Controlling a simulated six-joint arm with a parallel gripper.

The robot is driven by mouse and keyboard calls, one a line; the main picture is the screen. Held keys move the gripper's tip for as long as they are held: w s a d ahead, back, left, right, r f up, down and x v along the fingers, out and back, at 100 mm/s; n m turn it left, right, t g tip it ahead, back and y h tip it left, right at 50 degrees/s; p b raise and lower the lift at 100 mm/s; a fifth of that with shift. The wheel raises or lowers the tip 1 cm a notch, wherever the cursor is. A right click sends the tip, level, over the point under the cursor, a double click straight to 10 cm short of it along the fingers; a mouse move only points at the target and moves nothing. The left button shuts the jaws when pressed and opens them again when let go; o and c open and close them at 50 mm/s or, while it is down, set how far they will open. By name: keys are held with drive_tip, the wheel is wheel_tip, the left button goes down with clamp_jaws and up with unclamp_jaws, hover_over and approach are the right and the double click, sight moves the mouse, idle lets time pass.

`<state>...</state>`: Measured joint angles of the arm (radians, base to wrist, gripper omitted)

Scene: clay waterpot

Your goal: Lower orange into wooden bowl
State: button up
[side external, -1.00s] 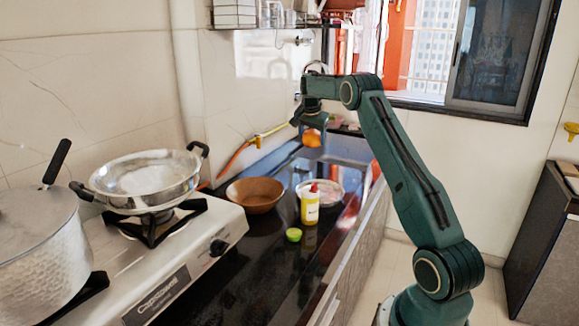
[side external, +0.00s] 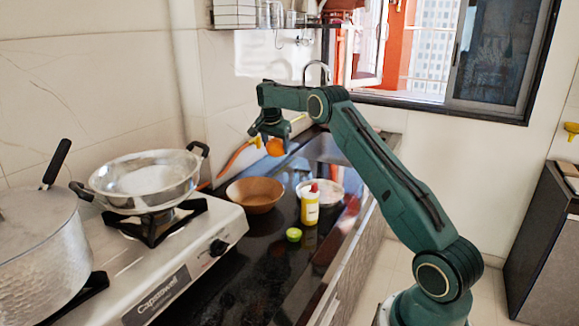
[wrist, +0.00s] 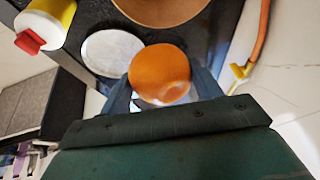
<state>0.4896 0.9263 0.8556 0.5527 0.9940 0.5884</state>
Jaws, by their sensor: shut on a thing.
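My gripper (side external: 271,138) is shut on the orange (side external: 275,147) and holds it in the air above the dark counter. The brown wooden bowl (side external: 255,196) stands upright on the counter below and a little left of the orange in the side view. The orange is apart from the bowl, and the bowl looks empty. In the wrist view the orange (wrist: 160,74) sits between my two dark fingers, and part of the bowl (wrist: 160,10) shows beyond it at the top edge. The orange's underside is hidden in the wrist view.
A yellow bottle (side external: 310,208) with a red cap stands right of the bowl, before a pale plate (side external: 330,190). A small green item (side external: 293,235) lies nearer. A stove (side external: 205,250) with a steel pan (side external: 148,178) and a pot (side external: 40,245) is at left. An orange hose (side external: 233,158) runs behind the bowl.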

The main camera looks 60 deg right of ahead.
drive_tip(key=w+a+f, duration=0.5)
drive_tip(key=a+f, duration=0.1)
drive_tip(key=shift+w, duration=0.35)
drive_tip(key=shift+a+f, duration=0.1)
drive_tip(key=shift+w+d, duration=0.1)
drive_tip(key=shift+d, duration=0.3)
drive_tip(key=shift+f, duration=0.15)
idle(0.8)
drive_tip(key=shift+f, duration=2.7)
drive_tip(key=shift+f, duration=1.75)
idle(1.1)
